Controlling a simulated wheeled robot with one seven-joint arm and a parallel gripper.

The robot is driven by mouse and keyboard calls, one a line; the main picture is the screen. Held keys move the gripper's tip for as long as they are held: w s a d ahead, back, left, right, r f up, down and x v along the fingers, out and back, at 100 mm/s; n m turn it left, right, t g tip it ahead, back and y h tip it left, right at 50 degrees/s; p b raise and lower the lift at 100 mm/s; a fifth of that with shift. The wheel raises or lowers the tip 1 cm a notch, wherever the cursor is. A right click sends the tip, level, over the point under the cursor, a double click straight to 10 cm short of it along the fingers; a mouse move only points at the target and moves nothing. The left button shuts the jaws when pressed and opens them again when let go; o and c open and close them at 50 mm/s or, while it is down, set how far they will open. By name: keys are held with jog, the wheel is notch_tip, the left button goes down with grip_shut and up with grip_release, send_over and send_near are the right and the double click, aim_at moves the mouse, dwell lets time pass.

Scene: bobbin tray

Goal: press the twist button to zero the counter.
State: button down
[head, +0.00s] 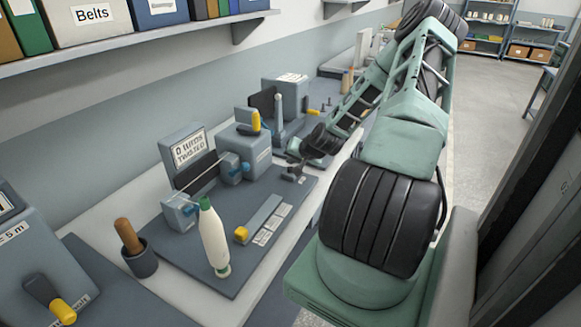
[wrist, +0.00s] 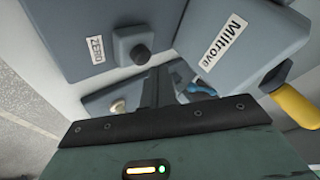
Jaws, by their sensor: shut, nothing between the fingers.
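In the head view my gripper (head: 296,168) is low, at the right end of the grey twist tester's base (head: 225,272). The counter sign (head: 188,148) reads 0 turns twisted. I cannot make out the ZERO button in the head view.
A grey box (wrist: 225,40) labelled Miltrove, with a yellow handle (wrist: 295,108), is close to the gripper's right in the wrist view. A dark cup (head: 140,260) holds a brown handle. A shelf (head: 150,40) runs above.

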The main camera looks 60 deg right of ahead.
jog(key=shift+r+p, duration=1.9)
jog(key=shift+r, duration=0.65)
